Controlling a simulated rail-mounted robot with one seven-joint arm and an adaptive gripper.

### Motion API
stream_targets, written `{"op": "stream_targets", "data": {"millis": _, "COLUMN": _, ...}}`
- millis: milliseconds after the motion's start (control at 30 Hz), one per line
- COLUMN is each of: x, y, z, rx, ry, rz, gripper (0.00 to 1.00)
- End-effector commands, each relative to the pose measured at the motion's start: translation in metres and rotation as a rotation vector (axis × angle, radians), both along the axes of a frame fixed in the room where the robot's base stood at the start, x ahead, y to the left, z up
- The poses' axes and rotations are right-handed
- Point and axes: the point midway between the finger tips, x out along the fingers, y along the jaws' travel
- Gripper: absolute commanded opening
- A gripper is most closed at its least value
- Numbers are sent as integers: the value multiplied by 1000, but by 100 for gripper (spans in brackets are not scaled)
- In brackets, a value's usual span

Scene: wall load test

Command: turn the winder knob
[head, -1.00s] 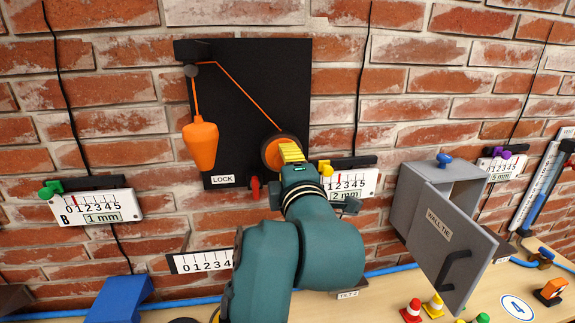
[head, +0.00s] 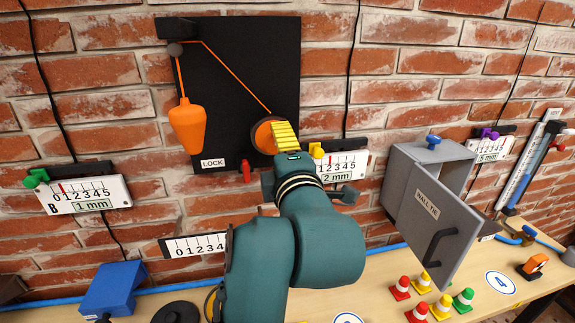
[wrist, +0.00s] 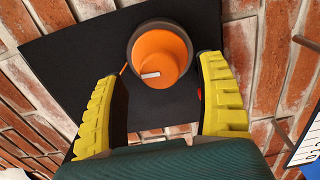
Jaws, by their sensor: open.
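The winder knob (wrist: 157,58) is an orange disc with a white mark and a dark rim, on a black board (head: 240,70). In the wrist view it sits just ahead of my gripper (wrist: 160,75), centred between the two yellow fingers, which are apart. I see no finger touching it. In the head view the knob (head: 263,134) is partly hidden behind my gripper (head: 284,136). An orange cord runs from the knob up to a pulley (head: 175,49) and down to an orange weight (head: 188,126), which hangs at the left of the board.
A grey cabinet (head: 420,170) with an open door is at right. Small cones (head: 421,283) stand on the bench.

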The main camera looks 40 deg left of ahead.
Motion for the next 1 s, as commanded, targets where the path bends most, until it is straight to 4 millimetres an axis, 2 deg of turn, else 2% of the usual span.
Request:
{"op": "stream_targets", "data": {"millis": 200, "x": -33, "y": -47, "z": -1, "rx": 1, "ry": -1, "rz": -4, "gripper": 72}}
{"op": "stream_targets", "data": {"millis": 400, "x": -53, "y": -72, "z": -1, "rx": -1, "ry": 2, "rz": -3, "gripper": 72}}
{"op": "stream_targets", "data": {"millis": 833, "x": -57, "y": -77, "z": -1, "rx": 22, "ry": 30, "rz": -1, "gripper": 72}}
{"op": "stream_targets", "data": {"millis": 933, "x": -58, "y": -77, "z": 5, "rx": 139, "ry": 151, "rz": 2, "gripper": 72}}
{"op": "stream_targets", "data": {"millis": 1000, "x": -62, "y": -77, "z": 14, "rx": 289, "ry": 288, "rz": 19, "gripper": 72}}
